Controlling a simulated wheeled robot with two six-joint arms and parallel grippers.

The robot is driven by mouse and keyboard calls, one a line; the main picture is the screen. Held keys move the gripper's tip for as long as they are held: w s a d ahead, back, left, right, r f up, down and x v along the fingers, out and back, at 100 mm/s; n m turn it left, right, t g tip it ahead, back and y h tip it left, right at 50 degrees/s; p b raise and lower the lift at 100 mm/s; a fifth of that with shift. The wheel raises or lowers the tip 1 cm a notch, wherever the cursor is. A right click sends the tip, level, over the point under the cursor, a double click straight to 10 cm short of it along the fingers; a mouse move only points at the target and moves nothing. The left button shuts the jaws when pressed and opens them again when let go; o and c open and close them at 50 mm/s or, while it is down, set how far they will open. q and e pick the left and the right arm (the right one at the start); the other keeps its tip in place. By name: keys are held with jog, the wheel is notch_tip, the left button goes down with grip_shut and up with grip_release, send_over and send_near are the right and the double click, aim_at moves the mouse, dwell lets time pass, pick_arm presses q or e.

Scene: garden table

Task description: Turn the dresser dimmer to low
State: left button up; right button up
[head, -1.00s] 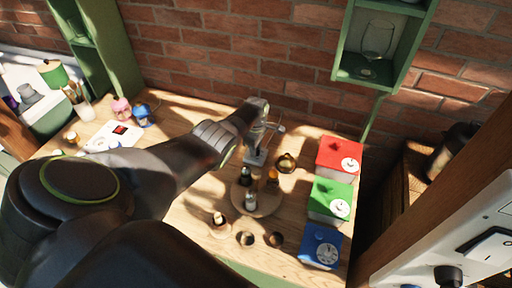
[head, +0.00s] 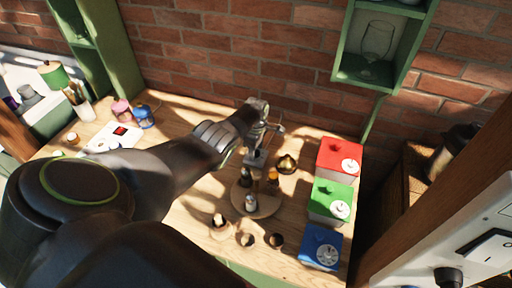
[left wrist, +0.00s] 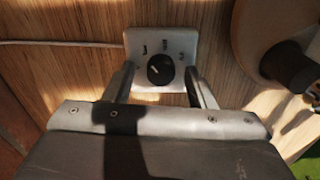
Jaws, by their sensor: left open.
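The dimmer shows in the left wrist view as a pale plate (left wrist: 145,43) with a round black knob (left wrist: 160,69). Small dark marks sit around the upper side of the knob. A light pointer line on the knob seems to tilt to the upper left. My left gripper (left wrist: 161,84) is open, with one finger on each side of the knob and nothing clearly gripped. In the head view my left gripper (head: 257,150) is over the back of the wooden table, and my own arm and hand hide most of the dimmer. My right gripper is not in view.
A round wooden board (head: 268,208) with small bottles stands close in front of the gripper. A brass pot (head: 286,164) is just right. Red (head: 337,151), green (head: 322,205) and blue (head: 315,245) boxes line the right edge. A brick wall (head: 220,60) stands behind.

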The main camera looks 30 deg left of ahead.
pick_arm(q)
jog(key=shift+r+p, duration=0.3)
jog(key=shift+r, duration=0.15)
notch_tip(320, 180, up, 5)
jog(key=shift+f+p, duration=0.1)
jog(key=shift+p, duration=1.05)
notch_tip(320, 180, up, 12)
jog(key=b, duration=0.1)
jog(key=shift+f, duration=0.15)
